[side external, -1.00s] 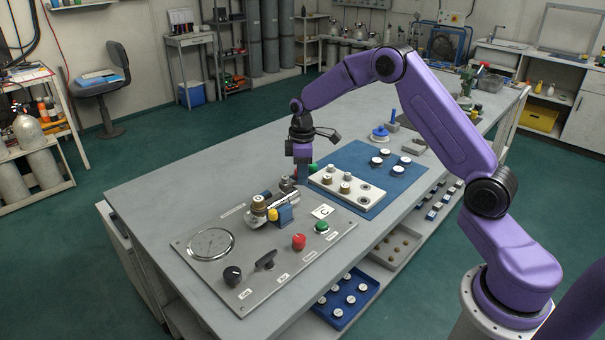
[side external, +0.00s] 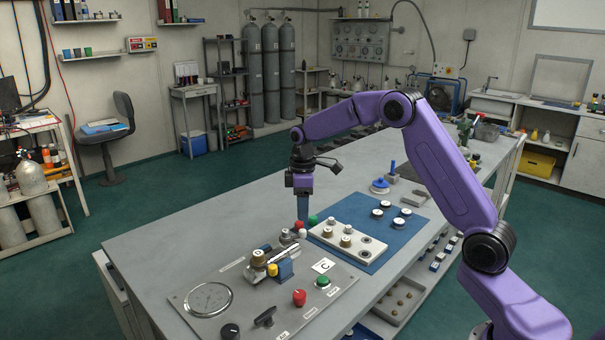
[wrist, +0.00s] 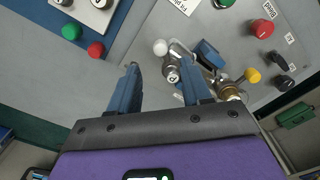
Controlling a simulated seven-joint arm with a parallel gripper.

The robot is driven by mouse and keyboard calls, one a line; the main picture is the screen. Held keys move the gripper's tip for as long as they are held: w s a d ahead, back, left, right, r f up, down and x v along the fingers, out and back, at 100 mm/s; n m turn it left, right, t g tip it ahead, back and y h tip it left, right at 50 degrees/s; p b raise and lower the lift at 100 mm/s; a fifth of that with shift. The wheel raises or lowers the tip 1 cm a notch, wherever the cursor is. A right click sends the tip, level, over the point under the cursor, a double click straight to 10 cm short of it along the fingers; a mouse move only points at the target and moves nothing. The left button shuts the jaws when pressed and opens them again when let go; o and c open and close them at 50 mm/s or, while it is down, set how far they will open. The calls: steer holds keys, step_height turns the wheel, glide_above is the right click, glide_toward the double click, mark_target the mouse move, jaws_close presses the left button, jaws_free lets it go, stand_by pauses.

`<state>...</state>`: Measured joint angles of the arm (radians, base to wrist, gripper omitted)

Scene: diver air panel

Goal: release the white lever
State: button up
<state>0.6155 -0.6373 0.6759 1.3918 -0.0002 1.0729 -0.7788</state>
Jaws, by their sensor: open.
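The white lever (wrist: 160,46) shows in the wrist view as a white ball knob beside the silver valve body (wrist: 173,72). It also shows small in the side view (side external: 302,233), at the panel's far edge. My gripper (wrist: 158,68) is open, with its blue fingers spread on either side of the valve area and nothing between them that it grips. In the side view my gripper (side external: 303,212) points down just above the white knob, apart from it. The lever's shaft is partly unclear at this size.
The grey panel (side external: 240,322) carries a gauge (side external: 208,299), a yellow knob (wrist: 252,75), a red knob (side external: 299,297) and a green button (side external: 322,283). Loose red (wrist: 96,50) and green (wrist: 71,31) knobs lie near the white block (side external: 325,238). The tabletop at left is clear.

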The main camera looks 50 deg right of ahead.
mark_target(302, 230)
step_height(302, 230, up, 11)
stand_by(0.3)
steer(key=shift+f, duration=0.1)
steer(key=s+a+n, duration=0.2)
steer(key=s+a, duration=1.3)
steer(key=s, duration=0.3)
steer(key=s+d+f, duration=0.1)
steer(key=s+f, duration=0.2)
steer(key=s, duration=0.8)
steer(key=s+d+f+n, duration=0.1)
steer(key=s+d+f, duration=0.1)
steer(key=s, duration=0.8)
steer(key=shift+s+f, duration=0.4)
steer(key=shift+f, duration=0.35)
